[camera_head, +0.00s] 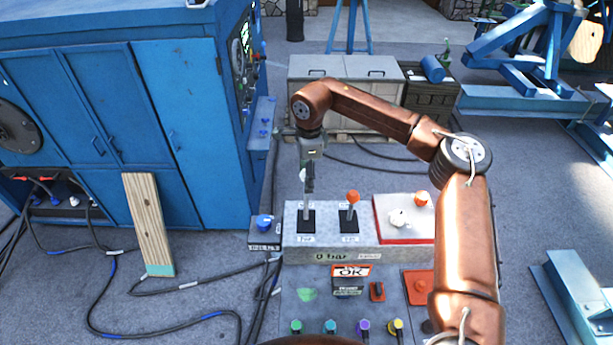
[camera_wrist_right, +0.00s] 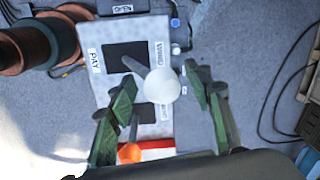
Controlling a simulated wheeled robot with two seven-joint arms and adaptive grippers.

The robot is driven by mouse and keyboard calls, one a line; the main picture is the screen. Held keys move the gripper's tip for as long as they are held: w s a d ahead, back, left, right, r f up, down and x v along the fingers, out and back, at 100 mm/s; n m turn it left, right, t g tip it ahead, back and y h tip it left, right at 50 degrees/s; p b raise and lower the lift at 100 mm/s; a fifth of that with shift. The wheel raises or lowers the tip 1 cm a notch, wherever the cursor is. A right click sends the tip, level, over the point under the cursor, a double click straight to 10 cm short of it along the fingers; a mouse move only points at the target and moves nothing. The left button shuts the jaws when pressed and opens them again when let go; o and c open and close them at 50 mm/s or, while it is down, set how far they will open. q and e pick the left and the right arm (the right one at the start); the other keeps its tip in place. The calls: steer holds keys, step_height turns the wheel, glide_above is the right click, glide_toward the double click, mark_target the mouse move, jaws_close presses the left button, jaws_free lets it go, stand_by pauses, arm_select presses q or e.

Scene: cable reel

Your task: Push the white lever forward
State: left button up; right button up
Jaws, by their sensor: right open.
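The white lever's round knob (camera_head: 303,174) shows at the left edge of my right gripper (camera_head: 309,183), and its stem rises from a black slot in a grey control box (camera_head: 295,240). In the right wrist view the white lever knob (camera_wrist_right: 162,86) lies between the two open fingers of my right gripper (camera_wrist_right: 160,78), with a visible gap to each side. The gripper points down from above. I cannot tell how deep the knob sits between the fingers. My left gripper is not in view.
An orange-knobbed lever (camera_head: 352,197) stands just right of the white one; its knob also shows in the wrist view (camera_wrist_right: 130,153). A red-edged white panel (camera_head: 380,218) with knobs is further right. A blue cabinet (camera_head: 110,100) stands left. Cables (camera_head: 120,333) lie on the floor.

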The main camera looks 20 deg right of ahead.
steer(key=shift+r, duration=0.1)
steer(key=r, duration=1.1)
steer(key=shift+s+d+r, duration=0.1)
steer(key=shift+s+r, duration=0.25)
